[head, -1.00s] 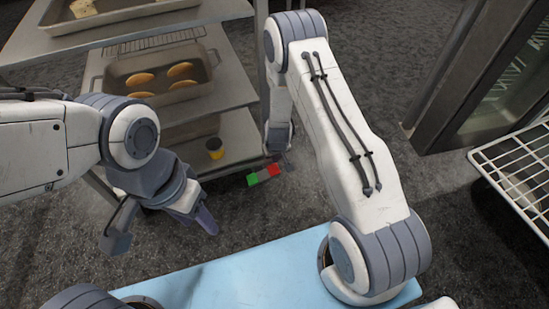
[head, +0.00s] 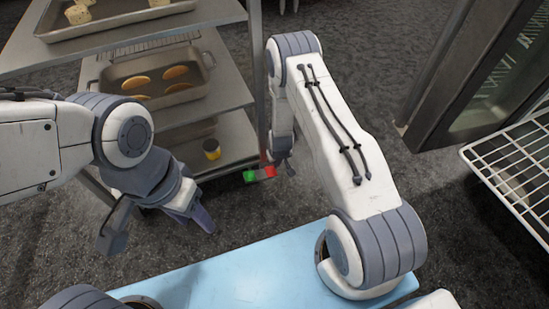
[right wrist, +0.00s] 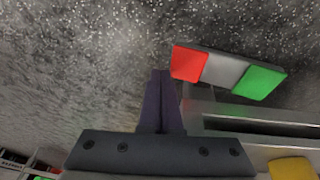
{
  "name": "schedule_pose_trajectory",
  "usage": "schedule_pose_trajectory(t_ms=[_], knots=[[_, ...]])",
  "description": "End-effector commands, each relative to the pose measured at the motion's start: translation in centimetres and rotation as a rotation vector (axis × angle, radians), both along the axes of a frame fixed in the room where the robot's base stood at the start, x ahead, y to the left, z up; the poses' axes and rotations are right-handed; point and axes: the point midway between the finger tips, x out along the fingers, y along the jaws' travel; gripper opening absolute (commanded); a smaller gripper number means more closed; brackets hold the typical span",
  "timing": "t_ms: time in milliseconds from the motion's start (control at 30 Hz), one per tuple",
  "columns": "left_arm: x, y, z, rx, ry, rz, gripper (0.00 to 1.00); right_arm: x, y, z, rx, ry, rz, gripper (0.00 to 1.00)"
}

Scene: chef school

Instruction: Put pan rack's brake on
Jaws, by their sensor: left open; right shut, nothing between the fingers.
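The pan rack (head: 238,125) stands at the left with metal shelves. Its brake pedal (head: 250,176) is a small bar, green at one end, grey in the middle and red at the other, low by the rack's near right post. My right gripper (head: 290,168) is shut and empty, down beside the red end. In the right wrist view, the shut fingers (right wrist: 161,75) are next to the red end of the pedal (right wrist: 224,72); I cannot tell whether they touch. My left gripper (head: 160,238) is open and empty, in front of the rack above the floor.
The rack holds trays of food (head: 160,100) and a yellow-and-black cup (head: 211,148). A glass-doored cabinet (head: 465,95) and a white wire rack (head: 515,165) stand at the right. Dark carpeted floor is open between rack and cabinet.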

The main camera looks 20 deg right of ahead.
Motion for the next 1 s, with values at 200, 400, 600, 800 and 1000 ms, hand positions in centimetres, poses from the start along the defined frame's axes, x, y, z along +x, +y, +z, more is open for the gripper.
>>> schedule_pose_trajectory(t_ms=[200,400,600,800,1000], knots=[[0.0,0.0,0.0,0.0,0.0,0.0,0.5,0.0,-0.1,-0.2,0.0,-0.001,0.0,0.0],[0.0,0.0,0.2,0.0,0.0,0.0,0.5,0.0,-0.1,0.0,0.0,-0.001,0.0,0.0],[0.0,0.0,2.2,0.0,0.0,0.0,0.5,0.1,-0.3,2.2,-0.001,-0.002,0.002,0.0],[0.0,0.0,5.3,0.0,0.0,0.0,0.5,-0.3,-1.2,6.1,-0.001,-0.001,0.002,0.0],[0.0,0.0,7.4,0.0,0.0,0.0,0.5,-1.5,-2.7,10.0,-0.001,-0.002,0.003,0.0]])
